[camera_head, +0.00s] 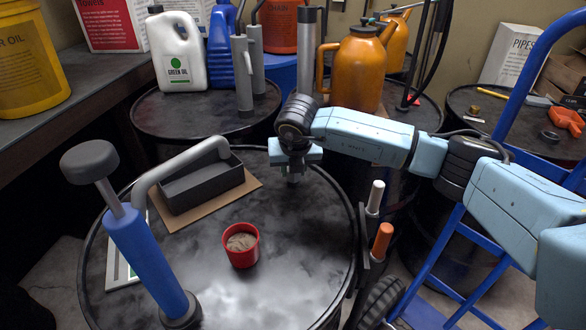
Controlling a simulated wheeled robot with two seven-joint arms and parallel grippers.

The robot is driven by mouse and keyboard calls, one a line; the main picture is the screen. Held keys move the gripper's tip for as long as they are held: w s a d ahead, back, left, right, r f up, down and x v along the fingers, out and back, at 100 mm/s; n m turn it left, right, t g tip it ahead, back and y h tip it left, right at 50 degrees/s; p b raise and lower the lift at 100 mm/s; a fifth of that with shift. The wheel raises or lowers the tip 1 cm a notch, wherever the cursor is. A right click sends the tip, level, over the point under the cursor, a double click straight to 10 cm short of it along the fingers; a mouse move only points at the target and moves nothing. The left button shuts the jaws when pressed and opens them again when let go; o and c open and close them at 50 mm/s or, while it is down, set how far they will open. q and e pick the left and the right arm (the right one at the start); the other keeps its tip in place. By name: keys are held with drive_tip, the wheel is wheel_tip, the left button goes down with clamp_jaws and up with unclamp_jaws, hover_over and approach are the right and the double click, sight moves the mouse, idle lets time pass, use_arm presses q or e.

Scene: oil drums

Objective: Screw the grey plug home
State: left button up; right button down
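My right arm reaches in from the right, and my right gripper (293,177) points down at the far right part of the near black drum's top (300,235). Its fingers are small and dark here, and the wrist partly covers them. I cannot tell whether they are open or shut. I cannot make out the grey plug clearly; the spot at the fingertips is too small and shaded to tell whether it is there. My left gripper is not in view.
On the near drum stand a blue hand pump (145,255), a dark tray (203,188) on cardboard and a red cup (241,247). Jugs and orange cans (358,70) stand on drums behind. A blue hand truck (505,110) is at right. The drum's front middle is clear.

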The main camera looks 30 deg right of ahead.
drive_tip(key=shift+m, duration=0.6)
drive_tip(key=m+g+h, duration=0.1)
drive_tip(key=m, duration=0.3)
drive_tip(key=shift+s+h, duration=0.1)
drive_tip(key=shift+h, duration=0.3)
drive_tip(key=shift+m+g, duration=0.5)
drive_tip(key=shift+m, duration=0.6)
drive_tip(key=m, duration=0.2)
drive_tip(key=shift+m+g+h, duration=0.3)
drive_tip(key=shift+g+h, duration=0.1)
drive_tip(key=m, duration=0.2)
drive_tip(key=m+g, duration=0.1)
drive_tip(key=shift+s+d+f+m, duration=0.1)
drive_tip(key=shift+s+m, duration=0.05)
drive_tip(key=shift+m, duration=0.25)
